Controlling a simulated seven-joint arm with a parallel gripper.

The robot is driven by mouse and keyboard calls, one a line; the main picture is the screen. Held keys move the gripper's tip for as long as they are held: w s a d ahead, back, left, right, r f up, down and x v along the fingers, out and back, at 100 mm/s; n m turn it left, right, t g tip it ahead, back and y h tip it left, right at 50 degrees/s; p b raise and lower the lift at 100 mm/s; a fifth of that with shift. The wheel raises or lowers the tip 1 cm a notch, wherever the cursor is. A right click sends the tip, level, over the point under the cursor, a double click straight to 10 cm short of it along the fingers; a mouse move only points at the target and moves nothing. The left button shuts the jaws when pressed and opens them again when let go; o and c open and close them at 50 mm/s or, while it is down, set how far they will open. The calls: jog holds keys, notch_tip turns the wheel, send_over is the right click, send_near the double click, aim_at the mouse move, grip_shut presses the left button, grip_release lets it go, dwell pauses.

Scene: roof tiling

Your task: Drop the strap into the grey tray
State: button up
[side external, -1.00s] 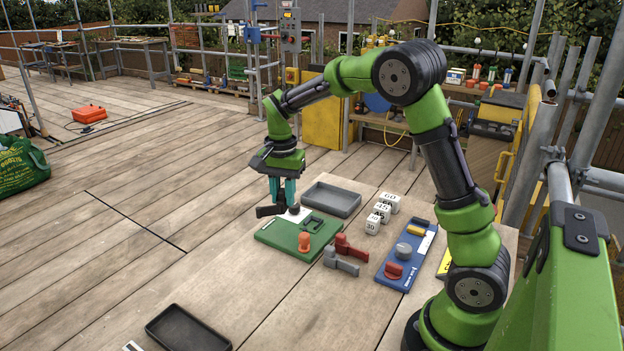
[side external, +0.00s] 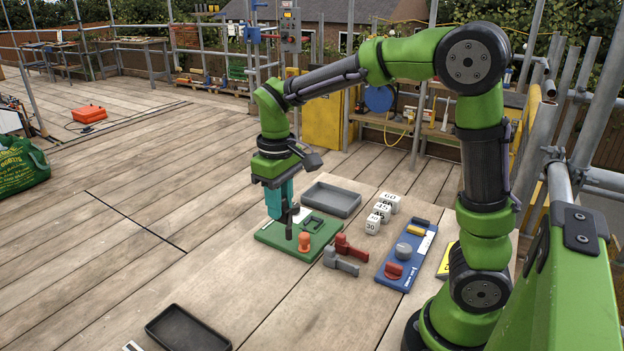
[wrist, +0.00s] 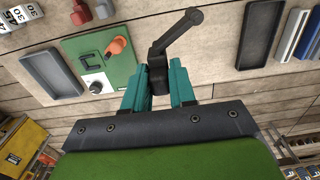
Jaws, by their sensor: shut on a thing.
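My gripper (side external: 284,212) is shut on a dark grey lever-shaped piece (side external: 290,219), and holds it over the near-left part of the green board. In the wrist view the piece (wrist: 183,33) has a blocky end between the teal fingers and a thin arm with a round end reaching up and right. I cannot tell from its shape whether it is the strap; no other strap stands out. The grey tray (side external: 331,184) lies empty behind the green board, right of my gripper; in the wrist view the tray (wrist: 55,75) is at the left.
The green board (side external: 268,237) carries an orange knob (side external: 304,241) close to the held piece. Red (side external: 352,248) and grey (side external: 340,262) levers, numbered white cubes (side external: 382,210) and a blue board (side external: 412,247) lie to the right. A black tray (side external: 226,347) lies at the front.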

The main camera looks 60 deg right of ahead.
jog(key=shift+d, duration=0.1)
jog(key=w+d+f+m, duration=0.2)
jog(key=d+f, duration=0.1)
jog(key=d, duration=0.5)
jog(key=w+d+f+m, duration=0.1)
jog(key=w+d+f, duration=0.15)
jog(key=d, duration=0.65)
jog(key=n, duration=0.3)
send_over(333, 199)
jog(key=shift+f, duration=2.15)
jog(key=shift+w+f, duration=0.1)
jog(key=shift+f, duration=2.9)
jog(key=o, duration=0.9)
jog(key=shift+r, duration=0.15)
notch_tip(333, 199, up, 17)
jog(key=shift+f, duration=0.15)
